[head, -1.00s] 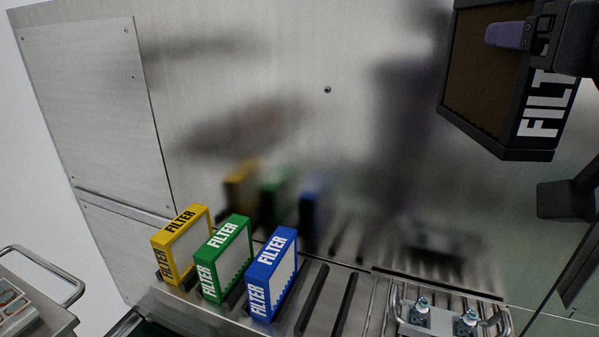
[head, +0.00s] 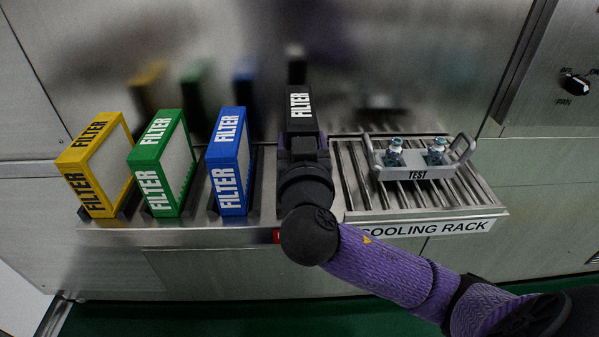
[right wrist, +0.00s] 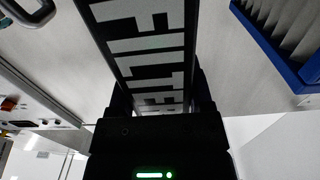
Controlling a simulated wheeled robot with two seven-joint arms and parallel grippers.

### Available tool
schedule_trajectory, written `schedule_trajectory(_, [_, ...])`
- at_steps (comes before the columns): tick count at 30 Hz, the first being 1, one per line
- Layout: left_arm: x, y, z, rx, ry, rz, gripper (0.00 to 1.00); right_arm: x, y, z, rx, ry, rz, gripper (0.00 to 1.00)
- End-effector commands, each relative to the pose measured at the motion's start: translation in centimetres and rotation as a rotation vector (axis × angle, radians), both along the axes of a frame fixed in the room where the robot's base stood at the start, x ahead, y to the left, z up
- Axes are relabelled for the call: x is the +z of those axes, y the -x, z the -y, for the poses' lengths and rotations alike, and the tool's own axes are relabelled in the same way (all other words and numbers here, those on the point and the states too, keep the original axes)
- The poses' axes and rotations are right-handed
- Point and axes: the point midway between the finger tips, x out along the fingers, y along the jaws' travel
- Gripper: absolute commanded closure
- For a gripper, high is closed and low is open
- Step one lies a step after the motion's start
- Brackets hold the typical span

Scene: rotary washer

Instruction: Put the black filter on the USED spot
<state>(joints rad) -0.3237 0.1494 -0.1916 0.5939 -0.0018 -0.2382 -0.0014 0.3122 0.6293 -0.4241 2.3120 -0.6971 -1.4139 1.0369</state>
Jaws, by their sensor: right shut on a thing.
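The black filter (head: 299,108) stands upright at the right end of the filter row in the head view, just right of the blue filter. My right gripper (head: 302,150) is shut on it from the front and hides most of its front face. In the right wrist view the black filter (right wrist: 145,45) runs up from between the fingers, its white lettering facing me. The spot under it is hidden by my gripper and arm; only a sliver of a red label (head: 277,237) shows at the shelf edge. Whether the filter's base touches the shelf cannot be seen. My left gripper is not in view.
Blue (head: 229,160), green (head: 162,163) and yellow (head: 97,165) filters stand in slots to the left. The cooling rack (head: 480,195) is on the right, holding a grey TEST carrier (head: 418,170) with two blue-capped vials. A metal wall rises close behind.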

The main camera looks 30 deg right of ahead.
Motion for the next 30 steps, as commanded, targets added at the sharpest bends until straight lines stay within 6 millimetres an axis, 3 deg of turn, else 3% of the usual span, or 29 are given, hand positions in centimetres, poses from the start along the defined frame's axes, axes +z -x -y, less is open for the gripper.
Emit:
schedule_trajectory(1, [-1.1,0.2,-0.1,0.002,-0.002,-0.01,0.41,-2.0,0.0,0.0,0.001,0.004,-0.008,1.0])
schedule_trajectory(4, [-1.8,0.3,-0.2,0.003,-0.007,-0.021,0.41,-3.5,0.0,0.0,0.001,0.003,-0.005,1.0])
schedule_trajectory(16, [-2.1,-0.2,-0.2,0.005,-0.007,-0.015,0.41,-3.9,0.0,0.0,0.001,-0.001,0.0,1.0])
schedule_trajectory(17, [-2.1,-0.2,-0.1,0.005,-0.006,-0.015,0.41,-4.0,0.0,0.0,0.001,-0.001,-0.002,0.32])
schedule_trajectory(18, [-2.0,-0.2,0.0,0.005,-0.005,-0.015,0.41,-3.9,0.0,0.0,0.001,-0.001,-0.002,0.23])
schedule_trajectory(21, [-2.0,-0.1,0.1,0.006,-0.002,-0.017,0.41,-3.8,0.0,0.0,0.001,-0.001,-0.002,0.02])
schedule_trajectory(22, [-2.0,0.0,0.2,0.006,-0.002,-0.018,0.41,-3.8,0.0,0.0,0.001,-0.001,-0.002,0.0])
schedule_trajectory(30, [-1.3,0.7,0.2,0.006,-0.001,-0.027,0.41,-3.1,0.0,0.0,0.0,0.0,0.0,0.0])
